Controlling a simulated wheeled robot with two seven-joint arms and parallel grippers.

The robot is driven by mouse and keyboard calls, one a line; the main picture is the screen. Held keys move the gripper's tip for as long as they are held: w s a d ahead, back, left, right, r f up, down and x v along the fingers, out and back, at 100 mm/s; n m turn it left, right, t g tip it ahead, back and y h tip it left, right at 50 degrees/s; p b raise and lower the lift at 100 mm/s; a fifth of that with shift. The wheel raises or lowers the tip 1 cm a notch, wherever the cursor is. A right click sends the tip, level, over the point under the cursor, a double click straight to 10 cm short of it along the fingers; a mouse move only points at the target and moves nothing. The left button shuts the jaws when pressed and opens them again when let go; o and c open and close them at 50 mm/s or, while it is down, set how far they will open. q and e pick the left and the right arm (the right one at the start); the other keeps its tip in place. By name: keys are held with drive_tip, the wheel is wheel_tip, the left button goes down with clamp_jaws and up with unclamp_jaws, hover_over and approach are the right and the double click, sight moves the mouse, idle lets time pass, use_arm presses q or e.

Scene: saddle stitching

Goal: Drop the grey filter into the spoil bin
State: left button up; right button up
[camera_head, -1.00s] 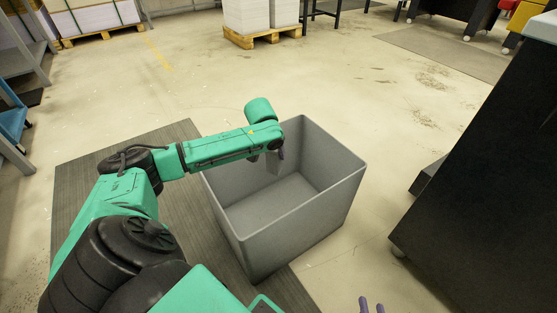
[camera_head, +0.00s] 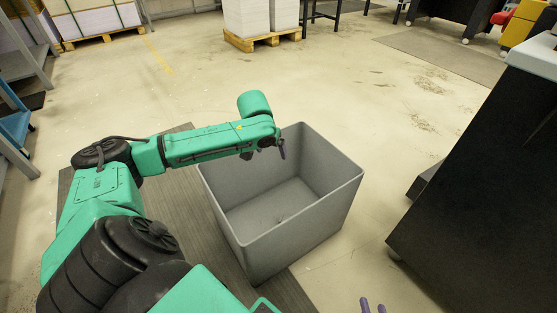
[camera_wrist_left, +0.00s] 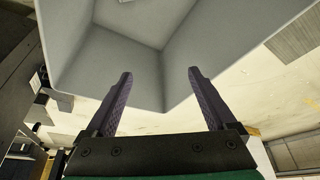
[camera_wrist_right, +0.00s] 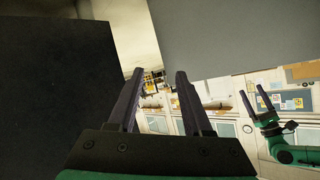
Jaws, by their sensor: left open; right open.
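The grey spoil bin (camera_head: 285,245) stands open-topped on the floor; its inside also fills the top of the left wrist view (camera_wrist_left: 200,45). My left gripper (camera_head: 282,150) is over the bin's far left part, open and empty; its spread fingers show in the left wrist view (camera_wrist_left: 160,75). I cannot clearly make out the grey filter; a small faint mark shows on the bin floor in the head view, and a pale scrap at the left wrist view's top edge. My right gripper (camera_head: 373,304) is open and empty, low in front of the bin.
A black cabinet (camera_head: 490,190) stands close on the right. A dark mat (camera_head: 185,225) lies left of the bin. Loaded pallets (camera_head: 262,38) stand at the back, and a blue cart (camera_head: 14,120) at the left edge. The floor beyond the bin is clear.

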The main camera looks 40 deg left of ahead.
use_arm(q)
drive_tip(key=p+v, duration=0.1)
drive_tip(key=v, duration=0.6)
drive_tip(key=shift+p, duration=0.4)
use_arm(e)
drive_tip(key=d+g, duration=0.1)
drive_tip(key=d+r+g+h, duration=0.1)
drive_tip(key=d+r+g, duration=0.1)
drive_tip(key=d, duration=0.1)
drive_tip(key=shift+n+h, duration=0.3)
drive_tip(key=shift+h, duration=0.1)
drive_tip(key=shift+a, duration=0.1)
